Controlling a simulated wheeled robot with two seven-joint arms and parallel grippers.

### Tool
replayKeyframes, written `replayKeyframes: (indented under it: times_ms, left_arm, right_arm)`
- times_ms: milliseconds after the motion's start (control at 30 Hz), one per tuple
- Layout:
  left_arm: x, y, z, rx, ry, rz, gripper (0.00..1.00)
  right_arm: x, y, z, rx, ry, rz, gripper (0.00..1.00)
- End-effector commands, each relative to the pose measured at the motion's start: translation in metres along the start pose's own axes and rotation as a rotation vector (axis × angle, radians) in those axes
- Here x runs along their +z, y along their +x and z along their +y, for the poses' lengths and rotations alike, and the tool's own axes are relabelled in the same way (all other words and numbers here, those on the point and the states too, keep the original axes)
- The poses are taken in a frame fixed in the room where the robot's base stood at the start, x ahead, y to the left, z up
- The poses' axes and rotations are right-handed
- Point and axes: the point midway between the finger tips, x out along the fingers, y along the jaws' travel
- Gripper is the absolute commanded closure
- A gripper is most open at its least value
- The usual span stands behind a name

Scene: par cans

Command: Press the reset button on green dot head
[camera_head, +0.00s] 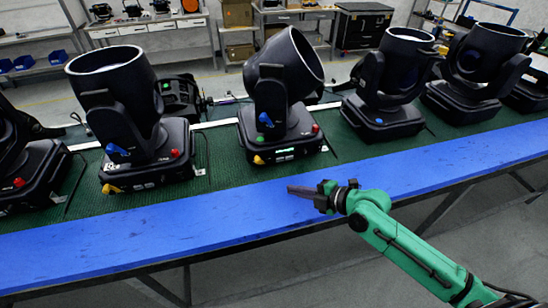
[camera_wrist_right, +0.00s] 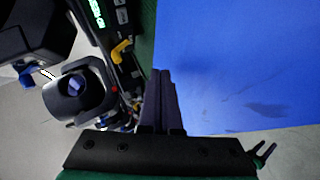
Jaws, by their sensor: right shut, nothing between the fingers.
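The green dot head (camera_head: 275,110) is a black moving light standing on the green mat, with its wide barrel tilted up. Its base front carries a green dot (camera_head: 261,139), a red knob (camera_head: 315,129), a yellow part (camera_head: 259,160) and a lit green display (camera_head: 284,152). I cannot tell which part is the reset button. My right gripper (camera_head: 289,190) is shut and empty above the blue strip, in front of this base and apart from it. In the wrist view the shut fingers (camera_wrist_right: 162,73) are right of the yellow part (camera_wrist_right: 121,50) and lit display (camera_wrist_right: 97,14). My left gripper is not in view.
Similar black heads stand on both sides, one at left (camera_head: 125,110) and one with a blue dot at right (camera_head: 390,90). The blue strip (camera_head: 150,230) along the front edge is clear. Shelves and workbenches (camera_head: 150,35) are behind.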

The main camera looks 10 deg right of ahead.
Motion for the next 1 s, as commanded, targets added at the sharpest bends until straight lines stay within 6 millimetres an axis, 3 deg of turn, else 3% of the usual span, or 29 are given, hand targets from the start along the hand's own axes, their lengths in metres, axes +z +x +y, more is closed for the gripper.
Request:
replayKeyframes:
  times_ms: [233,600,700,1000]
  left_arm:
    - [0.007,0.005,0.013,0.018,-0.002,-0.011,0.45]
    - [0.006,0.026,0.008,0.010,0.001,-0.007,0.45]
    - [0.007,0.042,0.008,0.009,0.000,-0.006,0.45]
    - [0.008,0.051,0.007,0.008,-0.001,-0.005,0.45]
  right_arm:
    - [0.005,0.006,0.003,0.002,0.000,-0.002,1.00]
    - [0.031,0.043,0.029,0.004,-0.001,-0.001,1.00]
    - [0.040,0.054,0.032,0.004,-0.002,0.000,1.00]
    - [0.045,0.062,0.044,0.000,0.001,0.000,1.00]
